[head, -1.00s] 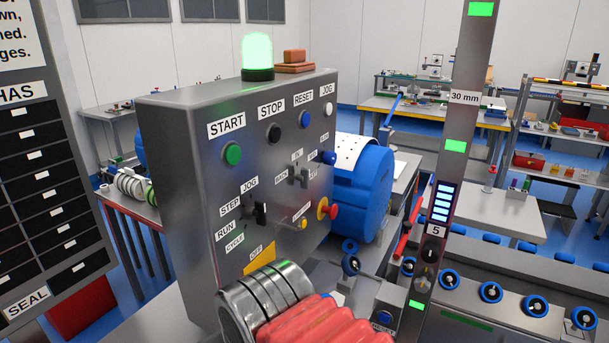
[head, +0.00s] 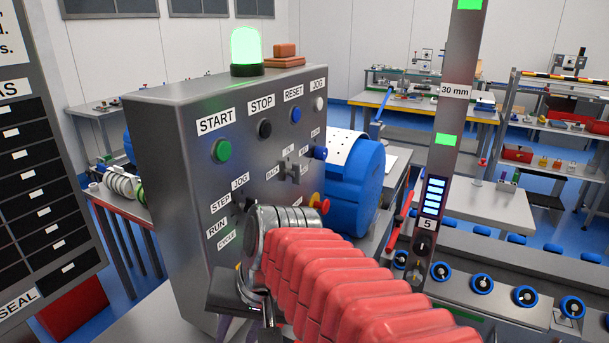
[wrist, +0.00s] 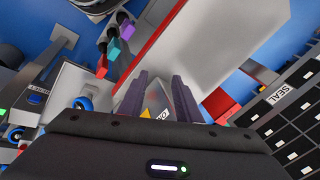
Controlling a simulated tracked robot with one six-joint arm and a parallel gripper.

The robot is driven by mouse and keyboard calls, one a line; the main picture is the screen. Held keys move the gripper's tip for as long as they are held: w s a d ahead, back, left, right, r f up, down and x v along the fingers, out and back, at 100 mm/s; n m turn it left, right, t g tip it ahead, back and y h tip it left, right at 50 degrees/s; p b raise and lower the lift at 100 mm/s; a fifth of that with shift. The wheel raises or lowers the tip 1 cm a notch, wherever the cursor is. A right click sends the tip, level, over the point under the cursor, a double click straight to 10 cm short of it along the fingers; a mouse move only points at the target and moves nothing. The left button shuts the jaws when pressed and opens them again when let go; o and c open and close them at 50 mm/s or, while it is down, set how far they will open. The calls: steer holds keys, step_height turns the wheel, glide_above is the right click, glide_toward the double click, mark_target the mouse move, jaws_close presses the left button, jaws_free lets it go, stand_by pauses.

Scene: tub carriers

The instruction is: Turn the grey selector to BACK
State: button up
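The grey selector (head: 290,171) sits on the sloping grey control panel, right of the middle, in the head view. Small labels surround it, and the BACK label (head: 271,168) is at its left. Which label its handle points at is too small to tell. My gripper (wrist: 160,82) is open and empty in the wrist view, its two dark fingers apart. In the head view it hangs low in front of the panel's lower left, below and left of the selector and clear of it. Its fingertips are mostly hidden there. The selector is not recognisable in the wrist view.
A black selector (head: 247,203) and a red-and-yellow knob (head: 318,202) sit near my arm. A blue knob (head: 319,153) is right of the grey selector. START (head: 222,151), STOP (head: 264,129) and RESET (head: 296,115) buttons are above. A tall post (head: 447,120) stands right.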

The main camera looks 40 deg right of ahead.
steer(key=w+d+r+m+y, duration=0.25)
steer(key=w+d+m, duration=0.2)
steer(key=m, duration=0.35)
steer(key=m+t+y, duration=0.2)
steer(key=m+t, duration=1.1)
steer(key=m, duration=0.3)
glide_toward(295, 173)
steer(key=d+v, duration=0.1)
steer(key=v, duration=0.5)
steer(key=shift+a+r, duration=0.15)
steer(key=shift+a, duration=0.1)
steer(key=shift+w, duration=0.1)
steer(key=x, duration=1.3)
steer(key=shift+w, duration=0.35)
steer(key=shift+a, duration=0.1)
steer(key=shift+c, duration=0.7)
